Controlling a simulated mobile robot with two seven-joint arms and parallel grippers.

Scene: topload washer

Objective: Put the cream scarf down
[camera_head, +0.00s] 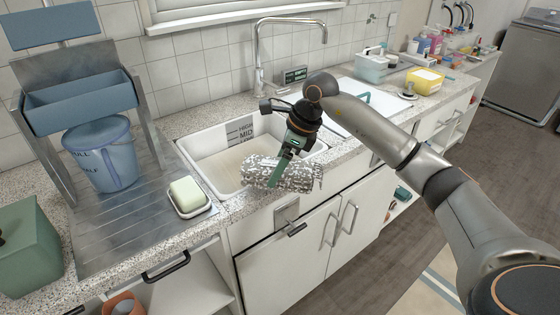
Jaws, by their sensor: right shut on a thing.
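The cream scarf (300,178) is a rolled bundle with a speckled grey-and-white look. It is at the front right rim of the white sink (212,172). My right gripper (284,170) comes down from above and is shut on the scarf, with a green finger showing against its side. I cannot tell whether the scarf touches the rim or hangs just above it. The scarf and gripper hide part of the sink's front right. My left gripper is not in view.
A soap bar (186,193) in a dish sits left of the sink. A blue bucket (100,158) stands on the metal drainboard (110,225). The faucet (259,60) rises behind the sink. A yellow box (424,80) and several bottles are farther right.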

